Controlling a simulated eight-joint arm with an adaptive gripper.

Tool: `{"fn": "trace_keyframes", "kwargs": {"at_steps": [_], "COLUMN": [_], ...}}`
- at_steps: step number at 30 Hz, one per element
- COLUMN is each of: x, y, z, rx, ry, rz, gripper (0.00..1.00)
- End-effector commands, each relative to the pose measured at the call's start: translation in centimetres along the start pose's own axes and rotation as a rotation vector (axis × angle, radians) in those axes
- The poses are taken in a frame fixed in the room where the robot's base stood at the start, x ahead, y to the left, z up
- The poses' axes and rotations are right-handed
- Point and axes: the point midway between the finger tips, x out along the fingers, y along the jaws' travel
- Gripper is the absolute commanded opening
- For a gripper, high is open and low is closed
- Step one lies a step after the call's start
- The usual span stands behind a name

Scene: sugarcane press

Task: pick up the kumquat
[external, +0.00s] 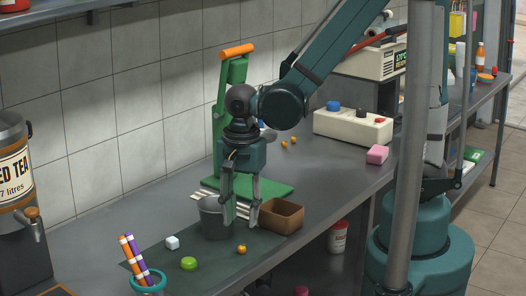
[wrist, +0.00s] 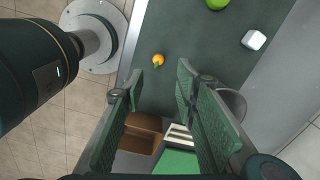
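The kumquat (external: 242,249) is a small orange fruit on the dark mat (external: 215,262), near the bench's front edge. It also shows in the wrist view (wrist: 158,60), just beyond my fingertips and roughly between their lines. My gripper (external: 241,218) points down, open and empty, above and a little behind the kumquat. Its two fingers are wide apart in the wrist view (wrist: 160,82). A small gap separates them from the kumquat. Two more small orange fruits (external: 289,142) lie at the back of the bench.
A metal cup (external: 212,217) stands close to the left finger, and a brown box (external: 281,226) is right of the gripper. A green lime (external: 188,263) and a white cube (external: 172,242) lie left of the kumquat. The green press (external: 220,120) stands behind.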

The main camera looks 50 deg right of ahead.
Motion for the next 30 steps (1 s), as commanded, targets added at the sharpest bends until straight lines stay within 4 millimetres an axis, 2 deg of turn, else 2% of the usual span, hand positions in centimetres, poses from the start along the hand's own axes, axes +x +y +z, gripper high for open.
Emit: {"fn": "trace_keyframes", "kwargs": {"at_steps": [6,19,30], "x": [0.5,0.8,2.9], "y": [0.2,0.2,0.2], "z": [0.6,0.6,0.6], "rx": [0.04,0.042,0.041], "ry": [0.003,0.003,0.003], "rz": [0.018,0.019,0.019], "gripper": [0.3,0.3,0.3]}}
